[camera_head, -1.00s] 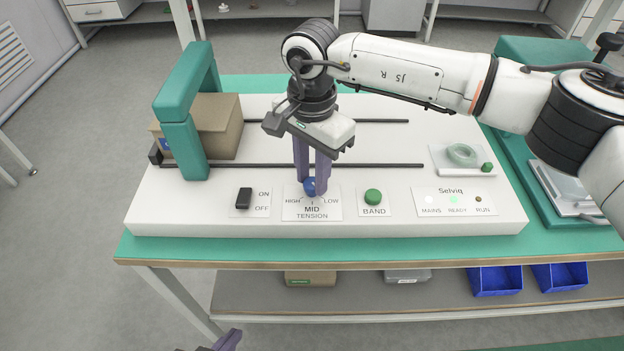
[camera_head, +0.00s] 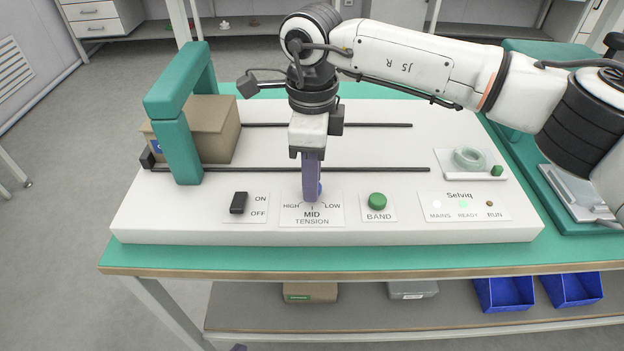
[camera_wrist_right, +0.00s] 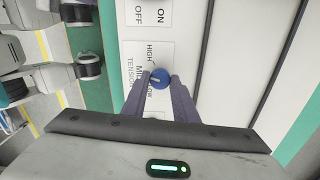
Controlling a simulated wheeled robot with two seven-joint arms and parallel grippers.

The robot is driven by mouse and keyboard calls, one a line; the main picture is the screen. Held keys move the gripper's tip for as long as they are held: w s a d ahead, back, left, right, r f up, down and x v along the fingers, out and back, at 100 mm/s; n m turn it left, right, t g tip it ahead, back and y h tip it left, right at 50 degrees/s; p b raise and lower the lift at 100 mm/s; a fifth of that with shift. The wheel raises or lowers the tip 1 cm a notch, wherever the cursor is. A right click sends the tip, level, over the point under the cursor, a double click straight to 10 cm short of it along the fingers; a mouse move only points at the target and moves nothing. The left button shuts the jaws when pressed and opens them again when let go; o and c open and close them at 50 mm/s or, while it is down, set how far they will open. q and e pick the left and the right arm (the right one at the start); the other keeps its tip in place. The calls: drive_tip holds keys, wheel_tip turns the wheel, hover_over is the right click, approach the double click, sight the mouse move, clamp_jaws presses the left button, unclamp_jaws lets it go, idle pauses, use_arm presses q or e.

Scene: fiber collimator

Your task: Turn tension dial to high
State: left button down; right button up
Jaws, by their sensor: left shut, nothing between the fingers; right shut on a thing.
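The blue tension dial (camera_head: 319,188) sits at the front of the white panel, above the printed words HIGH, MID, LOW and TENSION. My right gripper (camera_head: 313,196) points down over the dial and is shut on it, its purple fingers partly hiding it. The right wrist view shows the dial (camera_wrist_right: 159,78) between the two fingertips (camera_wrist_right: 158,85). A pale mark on the dial seems to face the MID side; its exact angle is hard to tell. My left gripper (camera_head: 238,348) shows only as a dark sliver at the bottom edge, shut and empty, far from the dial.
A black ON/OFF switch (camera_head: 239,203) is left of the dial, and a green BAND button (camera_head: 377,201) is right of it. Indicator lamps (camera_head: 463,204) are further right. A green arch (camera_head: 178,146) and brown box (camera_head: 212,125) stand at the left, by two dark rails.

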drive_tip(key=shift+m, duration=0.9)
drive_tip(key=m+b, duration=0.1)
drive_tip(key=m, duration=0.3)
drive_tip(key=shift+m+b, duration=0.5)
drive_tip(key=shift+m, duration=0.7)
drive_tip(key=shift+r, duration=0.1)
drive_tip(key=o, duration=0.9)
drive_tip(key=shift+o, duration=0.8)
